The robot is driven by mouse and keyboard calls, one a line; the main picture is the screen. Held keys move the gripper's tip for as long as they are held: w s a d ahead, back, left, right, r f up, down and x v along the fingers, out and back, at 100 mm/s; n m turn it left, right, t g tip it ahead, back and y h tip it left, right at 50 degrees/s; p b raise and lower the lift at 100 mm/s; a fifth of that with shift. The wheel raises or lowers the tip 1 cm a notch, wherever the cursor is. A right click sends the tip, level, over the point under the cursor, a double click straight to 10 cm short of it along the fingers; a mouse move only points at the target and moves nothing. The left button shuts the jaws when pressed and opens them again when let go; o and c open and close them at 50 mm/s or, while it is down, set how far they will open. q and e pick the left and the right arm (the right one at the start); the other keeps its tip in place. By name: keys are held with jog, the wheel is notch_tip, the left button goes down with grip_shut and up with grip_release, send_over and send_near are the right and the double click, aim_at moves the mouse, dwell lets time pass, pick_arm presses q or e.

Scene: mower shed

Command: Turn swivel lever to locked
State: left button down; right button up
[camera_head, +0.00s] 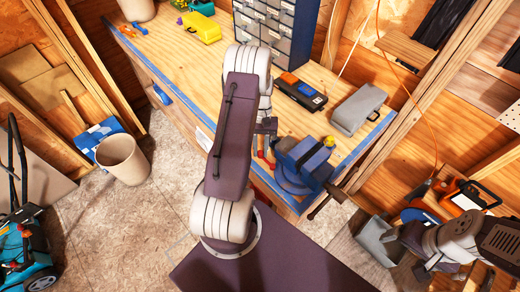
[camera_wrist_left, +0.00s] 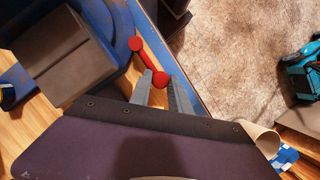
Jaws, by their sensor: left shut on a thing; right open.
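The blue bench vise (camera_head: 305,163) stands at the bench's front corner; it also shows in the left wrist view (camera_wrist_left: 107,20) with its grey block. The swivel lever (camera_wrist_left: 149,60) is a short bar with a red knob at each end, beside the vise's round blue base. My left gripper (camera_wrist_left: 160,90) is shut on the lever's outer red knob, one finger on each side. In the head view my left gripper (camera_head: 267,126) is largely hidden by its arm, left of the vise. My right gripper (camera_head: 427,262) is open, at the lower right, away from the vise.
The wooden bench (camera_head: 190,62) holds a drawer cabinet (camera_head: 278,22), a black-and-orange case (camera_head: 301,91) and a grey box (camera_head: 359,108). A beige bin (camera_head: 122,159) and a teal mower (camera_head: 24,250) stand on the floor at left. An orange-and-black tool (camera_head: 468,196) lies at right.

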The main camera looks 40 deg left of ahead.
pick_arm(q)
jog(key=c, duration=1.2)
grip_release()
jog(key=shift+c, duration=0.2)
jog(key=shift+d, duration=0.1)
jog(key=shift+w+r, duration=0.15)
jog(key=shift+r, duration=0.15)
jog(key=b+v, duration=0.1)
jog(key=v, duration=0.7)
jog(key=shift+r+b, duration=0.2)
jog(key=shift+b, duration=0.15)
